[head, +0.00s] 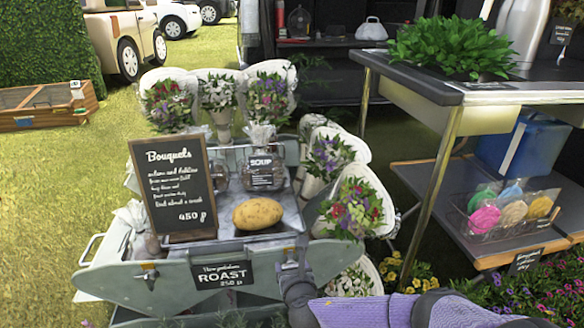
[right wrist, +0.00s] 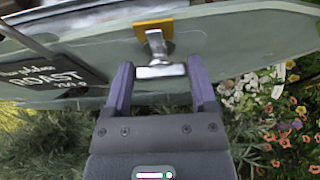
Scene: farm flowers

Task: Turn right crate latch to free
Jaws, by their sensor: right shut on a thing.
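The grey-green crate (head: 185,292) stands on the grass, with its front board facing me. The right latch (right wrist: 158,68) is a silver metal piece on a yellow plate (right wrist: 154,29) fixed to this board. My right gripper (right wrist: 161,85) is shut on the latch's wide silver end, with a purple finger at each side. In the head view my right gripper (head: 297,285) reaches the right part of the front board and hides most of the latch there. A left latch (head: 149,272) shows on the same board. My left gripper is not in view.
A ROAST sign (head: 222,275) hangs between the latches. A Bouquets board (head: 174,188), a potato (head: 257,213) and a SOUP jar (head: 264,170) stand above. Bouquets (head: 352,207) flank the crate's right side. A table (head: 480,93) stands at right. Flowers (right wrist: 270,120) grow below the board.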

